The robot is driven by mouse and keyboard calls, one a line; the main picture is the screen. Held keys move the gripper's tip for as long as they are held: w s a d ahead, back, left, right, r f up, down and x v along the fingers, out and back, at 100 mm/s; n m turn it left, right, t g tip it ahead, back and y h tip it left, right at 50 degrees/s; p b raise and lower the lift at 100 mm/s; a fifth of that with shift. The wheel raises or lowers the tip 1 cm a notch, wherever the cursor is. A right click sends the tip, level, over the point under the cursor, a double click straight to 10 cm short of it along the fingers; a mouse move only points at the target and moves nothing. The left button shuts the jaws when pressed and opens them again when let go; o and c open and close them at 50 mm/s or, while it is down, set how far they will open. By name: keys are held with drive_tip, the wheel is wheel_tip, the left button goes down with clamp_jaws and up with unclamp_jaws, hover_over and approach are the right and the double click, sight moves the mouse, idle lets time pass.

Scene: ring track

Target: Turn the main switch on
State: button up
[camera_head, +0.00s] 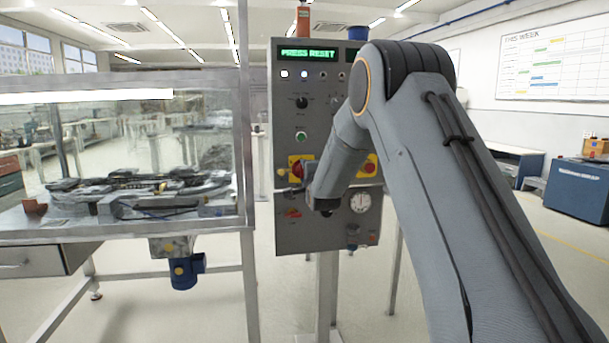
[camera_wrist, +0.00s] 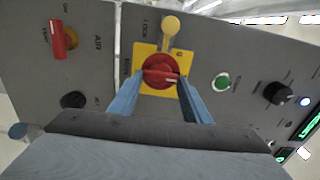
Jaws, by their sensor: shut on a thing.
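The main switch is a round red knob with a raised handle on a yellow plate. It shows in the wrist view (camera_wrist: 158,70) and, partly covered by my wrist, on the grey panel in the head view (camera_head: 297,167). My gripper (camera_wrist: 162,80) has its two blue fingers on either side of the red handle and is shut on it. The handle lies nearly level across the wrist view, with a pale mark near its right end. A yellow round-headed piece (camera_wrist: 170,27) sits at the plate's edge. In the head view my wrist hides the fingertips.
A green button (camera_wrist: 222,83) and a black knob (camera_wrist: 277,93) are beside the switch. A red air lever (camera_wrist: 60,40) is on the other side. A red button on yellow (camera_head: 368,167) and a glass-walled bench (camera_head: 120,225) stand near.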

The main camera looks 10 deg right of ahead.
drive_tip(key=shift+f, duration=0.1)
idle(0.3)
drive_tip(key=o, duration=1)
drive_tip(key=shift+o, duration=0.2)
drive_tip(key=shift+s, duration=0.1)
drive_tip(key=s, duration=0.7)
drive_tip(key=shift+s, duration=0.3)
